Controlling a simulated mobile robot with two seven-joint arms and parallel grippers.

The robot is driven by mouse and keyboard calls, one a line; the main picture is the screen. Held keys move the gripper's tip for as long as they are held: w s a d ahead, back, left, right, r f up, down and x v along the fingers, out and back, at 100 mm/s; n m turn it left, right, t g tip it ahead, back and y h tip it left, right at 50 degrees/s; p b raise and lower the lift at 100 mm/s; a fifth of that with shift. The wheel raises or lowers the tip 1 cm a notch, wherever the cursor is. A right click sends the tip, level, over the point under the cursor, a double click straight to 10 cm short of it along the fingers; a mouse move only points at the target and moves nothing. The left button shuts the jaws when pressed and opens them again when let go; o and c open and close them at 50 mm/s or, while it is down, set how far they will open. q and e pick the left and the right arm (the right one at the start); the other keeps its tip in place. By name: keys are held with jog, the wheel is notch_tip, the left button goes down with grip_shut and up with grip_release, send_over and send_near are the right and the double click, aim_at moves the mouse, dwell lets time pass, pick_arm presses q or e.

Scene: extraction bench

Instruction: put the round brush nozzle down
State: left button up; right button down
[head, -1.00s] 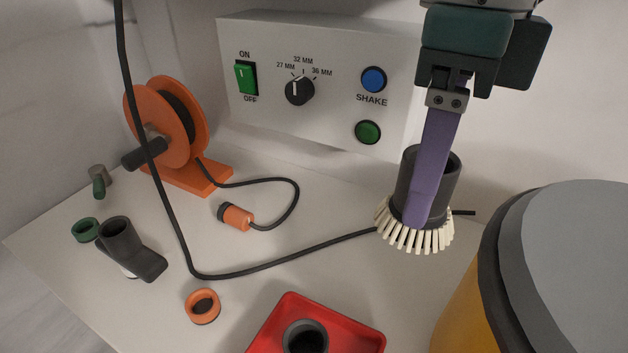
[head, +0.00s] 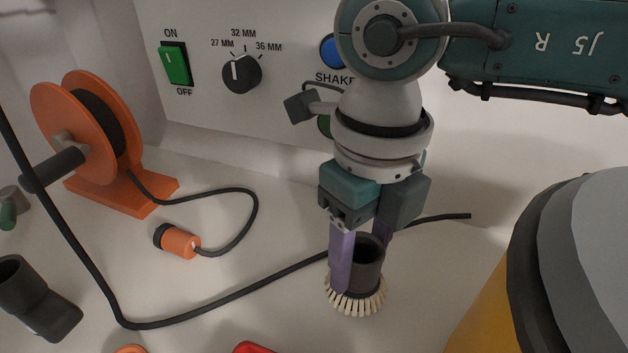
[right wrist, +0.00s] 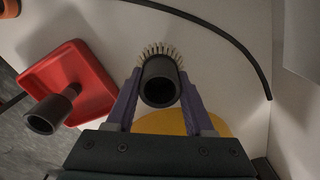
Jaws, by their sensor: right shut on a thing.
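The round brush nozzle (head: 366,262) is a dark grey tube with a ring of cream bristles at its lower end. It stands upright, bristles down, low over or on the white bench; I cannot tell whether the bristles touch it. My right gripper (head: 358,268) is shut on the nozzle, with one purple finger on each side of the tube. In the right wrist view the nozzle (right wrist: 160,82) shows between both fingers, its open end toward the camera. My left gripper is not in view.
A black hose (head: 240,300) runs across the bench behind the nozzle. A yellow vessel with a grey lid (head: 590,260) stands at right. An orange reel (head: 95,130) and an orange plug (head: 178,241) are at left. A red tray (right wrist: 90,85) holds a dark tube.

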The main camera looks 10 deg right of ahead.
jog(key=shift+f, duration=0.55)
jog(key=shift+f, duration=0.2)
jog(key=shift+c, duration=1.4)
grip_release()
jog(key=shift+r, duration=0.6)
notch_tip(320, 180, up, 11)
jog(key=p, duration=0.2)
jog(key=shift+r, duration=0.15)
